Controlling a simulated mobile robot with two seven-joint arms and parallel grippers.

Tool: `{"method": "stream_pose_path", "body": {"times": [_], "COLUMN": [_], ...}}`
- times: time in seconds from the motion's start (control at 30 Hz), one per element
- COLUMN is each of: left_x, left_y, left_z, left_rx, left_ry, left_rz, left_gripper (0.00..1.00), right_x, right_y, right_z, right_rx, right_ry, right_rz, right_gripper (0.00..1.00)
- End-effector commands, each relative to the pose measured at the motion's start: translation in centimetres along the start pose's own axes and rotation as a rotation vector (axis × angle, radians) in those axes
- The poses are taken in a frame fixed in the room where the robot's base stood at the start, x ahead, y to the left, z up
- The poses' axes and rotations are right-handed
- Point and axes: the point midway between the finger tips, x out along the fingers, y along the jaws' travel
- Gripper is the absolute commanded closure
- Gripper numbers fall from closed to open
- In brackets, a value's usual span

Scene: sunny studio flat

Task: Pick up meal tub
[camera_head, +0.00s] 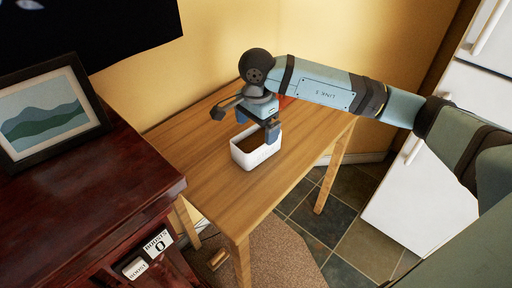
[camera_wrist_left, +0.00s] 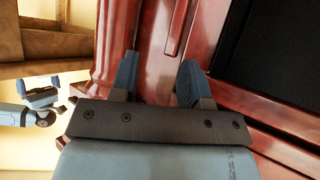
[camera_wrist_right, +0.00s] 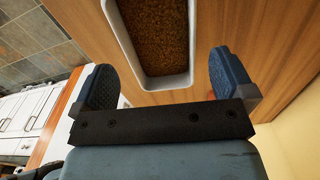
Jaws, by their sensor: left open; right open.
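The meal tub (camera_head: 262,158) is a white open rectangular container on the wooden table, filled with something brown and grainy. It also shows in the right wrist view (camera_wrist_right: 163,80), lying between and beyond the fingertips. My right gripper (camera_head: 257,122) is open above the tub, with its fingers spread wider than the tub's end; in the right wrist view (camera_wrist_right: 168,80) they appear apart from it. My left gripper (camera_wrist_left: 158,78) is open and empty in front of the dark red wooden cabinet. It is not in the head view.
The wooden table (camera_head: 205,178) is clear in front of the tub. A dark red cabinet (camera_head: 70,195) with a framed picture (camera_head: 45,113) stands at left. A white fridge (camera_head: 415,195) stands at right. Something red (camera_head: 285,101) sits behind my right arm.

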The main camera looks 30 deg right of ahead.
Motion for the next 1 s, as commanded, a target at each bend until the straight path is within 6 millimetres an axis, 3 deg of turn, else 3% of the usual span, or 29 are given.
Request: {"method": "stream_pose_path", "body": {"times": [0.23, 0.5, 0.73, 0.77, 1.0], "left_x": [0.1, 0.3, 0.2, 0.2, 0.2], "left_y": [-0.1, -0.2, -0.1, -0.1, -0.1], "left_z": [-0.6, -0.1, -0.3, -0.2, -0.2], "left_rx": [0.001, -0.001, -0.002, -0.002, -0.002], "left_ry": [0.016, 0.015, 0.016, 0.016, 0.015], "left_rz": [0.0, 0.001, 0.001, 0.001, 0.002], "left_gripper": [0.57, 0.57, 0.57, 0.57, 0.57], "right_x": [1.6, 5.5, 5.7, 5.7, 5.7], "right_y": [0.1, 0.1, 0.0, 0.0, 0.0], "right_z": [0.1, 0.2, 0.2, 0.1, 0.1], "right_rx": [0.0, 0.0, 0.0, 0.0, 0.0], "right_ry": [-0.002, -0.002, -0.001, -0.001, -0.001], "right_rz": [0.002, 0.002, -0.001, -0.001, 0.0], "right_gripper": [0.0, 0.0, 0.0, 0.02, 0.56]}}
